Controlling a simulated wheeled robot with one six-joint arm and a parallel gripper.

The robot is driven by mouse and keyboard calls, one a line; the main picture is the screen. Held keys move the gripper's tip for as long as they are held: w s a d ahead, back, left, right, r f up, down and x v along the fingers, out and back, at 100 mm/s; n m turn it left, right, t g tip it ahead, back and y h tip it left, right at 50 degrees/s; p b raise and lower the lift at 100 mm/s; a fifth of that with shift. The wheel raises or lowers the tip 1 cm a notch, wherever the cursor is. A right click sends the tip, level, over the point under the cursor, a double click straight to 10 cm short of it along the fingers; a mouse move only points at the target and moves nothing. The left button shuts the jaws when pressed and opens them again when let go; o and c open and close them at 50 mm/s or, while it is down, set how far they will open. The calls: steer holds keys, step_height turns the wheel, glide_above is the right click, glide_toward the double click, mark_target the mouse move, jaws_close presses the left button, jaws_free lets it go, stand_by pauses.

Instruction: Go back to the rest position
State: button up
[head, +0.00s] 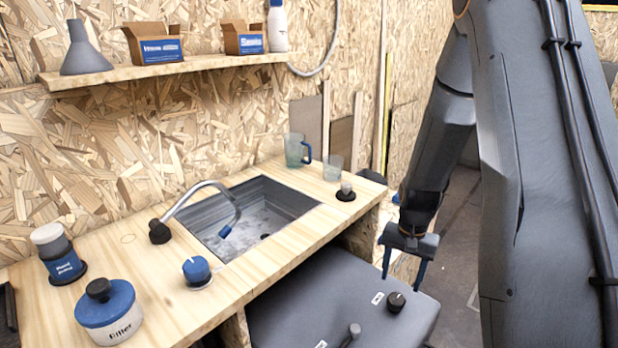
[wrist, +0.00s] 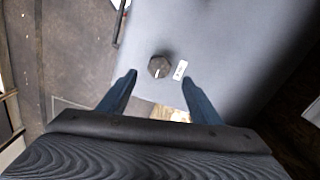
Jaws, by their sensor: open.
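My gripper (head: 403,272) hangs at the right of the counter in the head view, with its two blue fingers pointing down and spread apart. It is open, with nothing between the fingers. In the wrist view my gripper (wrist: 158,90) shows both fingers, and a dark knob (wrist: 160,67) lies beyond their tips. The knob (head: 396,302) sits on a grey box-like surface (head: 290,305) below the counter. The gripper appears apart from both. My arm comes down from the top right.
A shelf (head: 200,63) holds boxes. Floor (head: 458,240) is free at right.

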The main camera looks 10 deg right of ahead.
steer(key=s+a+r+n, duration=0.8)
steer(key=s+a+r, duration=0.6)
steer(key=a, duration=0.1)
steer(key=shift+s+a+r, duration=0.15)
steer(key=shift+s+r, duration=0.05)
steer(key=shift+s, duration=0.15)
